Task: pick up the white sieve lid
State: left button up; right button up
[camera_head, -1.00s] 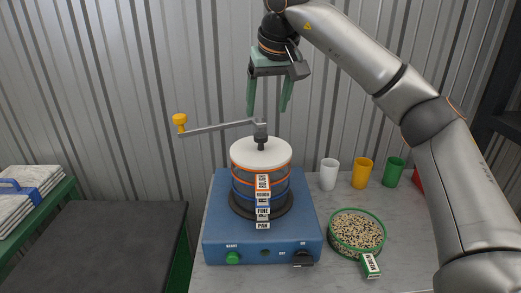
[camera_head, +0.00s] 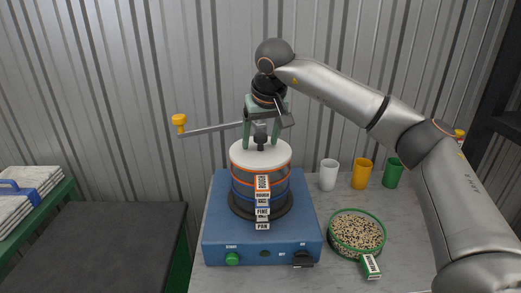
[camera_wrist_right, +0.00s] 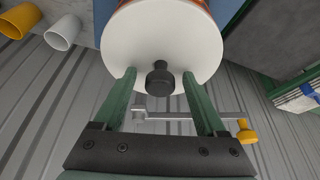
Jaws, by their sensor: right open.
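The white sieve lid (camera_head: 247,153) sits on top of the sieve stack (camera_head: 242,183), which stands on the blue shaker base (camera_head: 225,225). The lid has a dark knob (camera_head: 260,142) at its middle. My right gripper (camera_head: 261,147) is open and points down just above the lid, its green fingers on either side of the knob. In the right wrist view the lid (camera_wrist_right: 195,40) fills the top middle, and the knob (camera_wrist_right: 160,80) lies between the two open fingertips with a gap on each side. My left gripper is not in view.
A crank arm with a yellow knob (camera_head: 179,120) reaches left behind my gripper. A green-rimmed sieve of grains (camera_head: 356,233) stands at right. White (camera_head: 328,175), yellow (camera_head: 362,174) and green (camera_head: 392,172) cups stand behind it. A dark mat (camera_head: 110,245) lies at left.

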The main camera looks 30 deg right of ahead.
grip_shut()
dwell(0.4)
jog(key=shift+r, duration=0.15)
